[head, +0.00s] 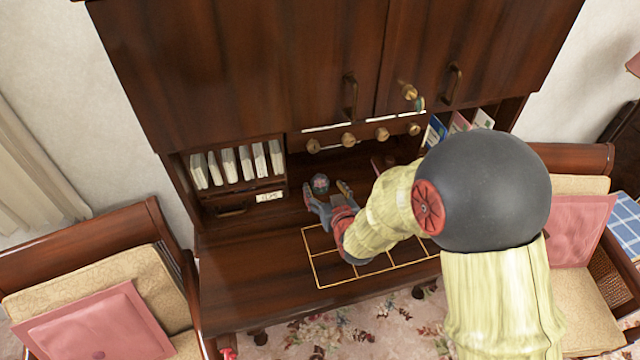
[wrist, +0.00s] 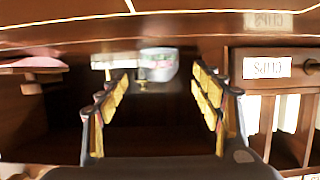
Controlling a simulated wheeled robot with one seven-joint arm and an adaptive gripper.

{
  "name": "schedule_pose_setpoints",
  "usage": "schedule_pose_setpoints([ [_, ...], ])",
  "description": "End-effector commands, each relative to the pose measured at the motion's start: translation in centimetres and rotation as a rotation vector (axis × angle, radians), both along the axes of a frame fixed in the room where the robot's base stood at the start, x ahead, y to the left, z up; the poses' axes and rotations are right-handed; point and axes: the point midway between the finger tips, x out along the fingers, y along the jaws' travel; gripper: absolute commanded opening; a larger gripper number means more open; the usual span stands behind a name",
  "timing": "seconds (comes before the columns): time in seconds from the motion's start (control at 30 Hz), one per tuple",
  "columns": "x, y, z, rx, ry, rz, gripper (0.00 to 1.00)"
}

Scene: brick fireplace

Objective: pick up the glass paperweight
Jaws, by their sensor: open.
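The glass paperweight (head: 320,182) is a small rounded piece with pink and green inside. It sits on the dark wooden desk surface (head: 245,290), toward the back, under the cabinet. My gripper (head: 326,187) is open, with one finger on either side of the paperweight at about the level of its tips. In the wrist view the paperweight (wrist: 159,64) shows between the tips of my gripper (wrist: 160,78), just beyond or level with them. I see no finger touching it, and its exact depth between the fingers is unclear.
A cubby of pale upright books (head: 235,165) and a labelled drawer (head: 268,197) stand left of my gripper. Knobbed drawers (head: 348,139) and the cabinet front (head: 240,70) overhang the back. Cushioned chairs (head: 100,300) flank the desk. The desk's left front is clear.

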Motion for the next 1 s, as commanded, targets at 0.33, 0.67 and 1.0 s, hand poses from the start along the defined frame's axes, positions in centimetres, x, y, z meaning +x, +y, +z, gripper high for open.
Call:
schedule_pose_setpoints([
  [0.33, 3.5, 1.0, -1.4, 0.0, 0.0, 0.0, 0.66],
  [0.67, 3.6, 1.0, -1.4, 0.0, 0.0, 0.0, 0.62],
  [1.0, 3.6, 1.0, -1.4, 0.0, 0.0, 0.0, 0.43],
])
